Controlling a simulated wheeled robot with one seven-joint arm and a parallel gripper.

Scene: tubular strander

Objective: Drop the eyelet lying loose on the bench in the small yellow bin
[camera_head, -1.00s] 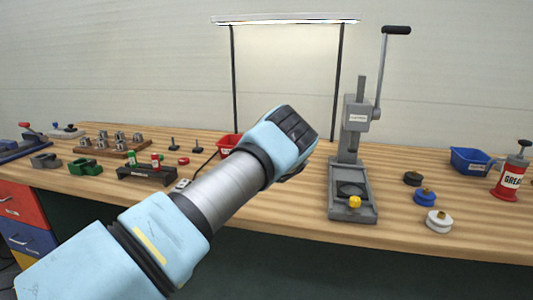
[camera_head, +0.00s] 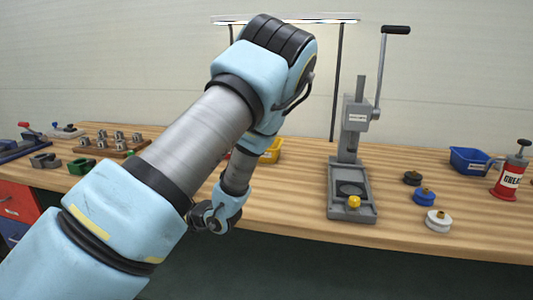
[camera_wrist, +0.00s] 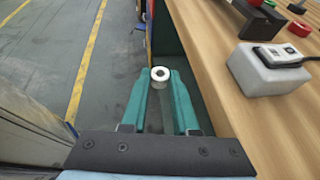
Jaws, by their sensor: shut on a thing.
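The eyelet (camera_wrist: 160,74), a small pale ring with a dark hole, sits between the tips of my green fingers in the wrist view. My gripper (camera_wrist: 160,80) is shut on it. In the head view my gripper (camera_head: 212,218) hangs at the front edge of the bench, and the eyelet cannot be made out there. The small yellow bin (camera_head: 271,152) stands farther back on the bench, right of my gripper and partly hidden by my arm. The wrist view does not show the bin.
The bench (camera_head: 290,205) has its front edge beside my gripper. A white box with a cable (camera_wrist: 268,68) is near that edge. A grey press (camera_head: 350,185) stands right of the yellow bin. A blue bin (camera_head: 468,161) and red grease can (camera_head: 510,178) are farther right.

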